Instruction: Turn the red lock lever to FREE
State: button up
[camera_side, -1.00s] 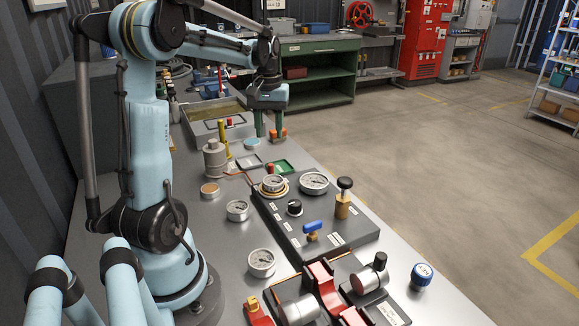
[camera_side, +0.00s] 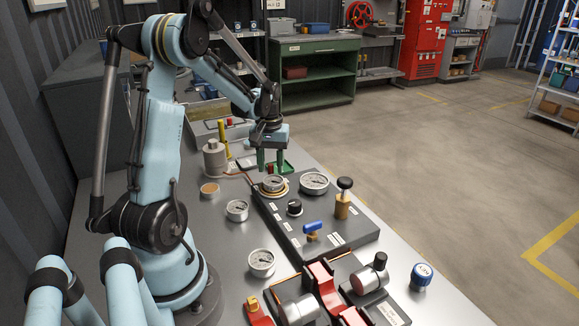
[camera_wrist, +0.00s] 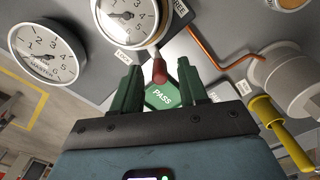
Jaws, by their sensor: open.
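The red lock lever (camera_wrist: 158,70) sticks out from the rim of a round gauge (camera_wrist: 128,15) on the dark panel. In the wrist view its red tip lies between the two green fingers of my gripper (camera_wrist: 158,80), with a visible gap on each side. The LOCK label (camera_wrist: 123,55) is close to the lever's left; the FREE label (camera_wrist: 181,5) is farther up to the right. In the side view my gripper (camera_side: 271,168) hangs open just behind the gauge (camera_side: 273,184), and its fingers partly hide the lever. Contact cannot be told.
A green PASS tray (camera_wrist: 160,96) lies below the fingers. A larger gauge (camera_side: 314,182), a black knob (camera_side: 294,207), a blue-handled valve (camera_side: 312,228) and a brass plunger (camera_side: 343,200) stand on the panel. A grey cylinder (camera_side: 214,160) and a yellow-handled tool (camera_side: 223,138) stand left of my gripper.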

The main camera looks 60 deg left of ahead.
grip_shut()
jog(key=shift+s, duration=0.1)
dwell(0.4)
jog(key=s+n, duration=0.1)
jog(key=n, duration=0.1)
jog(key=shift+s+a+n, duration=0.15)
jog(key=shift+s+n, duration=0.05)
jog(key=shift+n, duration=0.2)
jog(key=n, duration=0.1)
jog(key=s+n, duration=0.1)
jog(key=shift+s+n, duration=0.25)
jog(key=shift+n, duration=0.15)
jog(key=s+n, duration=0.1)
jog(key=n, duration=0.2)
jog(key=shift+s+d, duration=0.3)
jog(key=shift+s, duration=0.1)
jog(key=shift+s+d+n, duration=0.25)
jog(key=shift+s+n, duration=0.1)
jog(key=shift+n, duration=0.5)
jog(key=shift+s+d+n, duration=0.25)
jog(key=shift+s+n, duration=0.1)
jog(key=shift+n, duration=0.5)
grip_release()
